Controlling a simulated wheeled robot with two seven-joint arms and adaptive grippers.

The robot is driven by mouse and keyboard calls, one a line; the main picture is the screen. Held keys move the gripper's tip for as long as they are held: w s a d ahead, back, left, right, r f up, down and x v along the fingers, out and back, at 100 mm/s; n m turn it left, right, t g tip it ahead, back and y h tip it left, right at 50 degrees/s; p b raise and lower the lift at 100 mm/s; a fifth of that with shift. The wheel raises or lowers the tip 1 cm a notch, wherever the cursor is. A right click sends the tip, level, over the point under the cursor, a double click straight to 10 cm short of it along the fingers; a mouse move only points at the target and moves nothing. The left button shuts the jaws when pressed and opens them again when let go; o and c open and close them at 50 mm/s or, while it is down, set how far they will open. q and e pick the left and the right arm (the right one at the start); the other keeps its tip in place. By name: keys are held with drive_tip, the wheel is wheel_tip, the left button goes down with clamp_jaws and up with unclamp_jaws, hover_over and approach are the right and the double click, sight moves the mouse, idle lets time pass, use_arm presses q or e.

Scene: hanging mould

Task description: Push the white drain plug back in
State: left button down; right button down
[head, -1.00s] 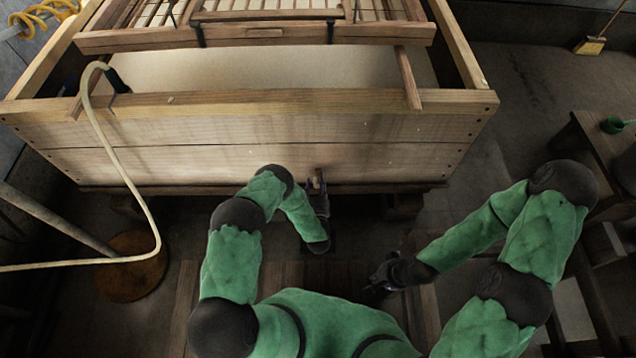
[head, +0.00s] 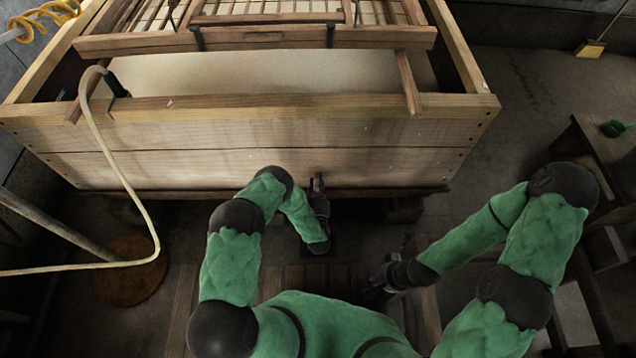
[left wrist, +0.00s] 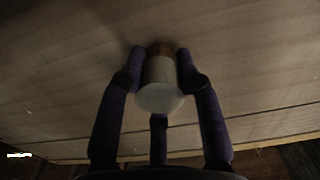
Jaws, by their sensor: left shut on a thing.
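The white drain plug (left wrist: 160,98) shows in the left wrist view as a pale round-ended peg against the vat's wooden wall (left wrist: 70,60), with a brown ring at its far end next to the wall. My left gripper (left wrist: 160,75) is shut on it, with fingers on either side and one below. In the head view my left gripper (head: 318,185) is at the lower part of the vat's front wall (head: 250,160); the plug is too small or hidden to make out there. How deep the plug sits I cannot tell. My right gripper (head: 378,285) is away from the vat, low at the right; its fingers are too dark to read.
A pale hose (head: 125,180) hangs over the vat's left front and runs left across the floor. A round brown lid (head: 132,275) lies at the lower left. A dark wooden table (head: 595,145) with a green item (head: 613,128) stands at the right.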

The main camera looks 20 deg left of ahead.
use_arm(q)
drive_tip(key=shift+w+a, duration=0.15)
drive_tip(key=shift+w, duration=0.25)
drive_tip(key=shift+r, duration=0.1)
use_arm(e)
drive_tip(key=shift+w+a, duration=0.1)
drive_tip(key=shift+w, duration=0.2)
use_arm(q)
drive_tip(key=c, duration=0.9)
unclamp_jaws()
drive_tip(key=shift+o, duration=0.2)
use_arm(e)
drive_tip(key=shift+w, duration=0.1)
use_arm(q)
drive_tip(key=shift+s, duration=0.1)
drive_tip(key=v, duration=1.2)
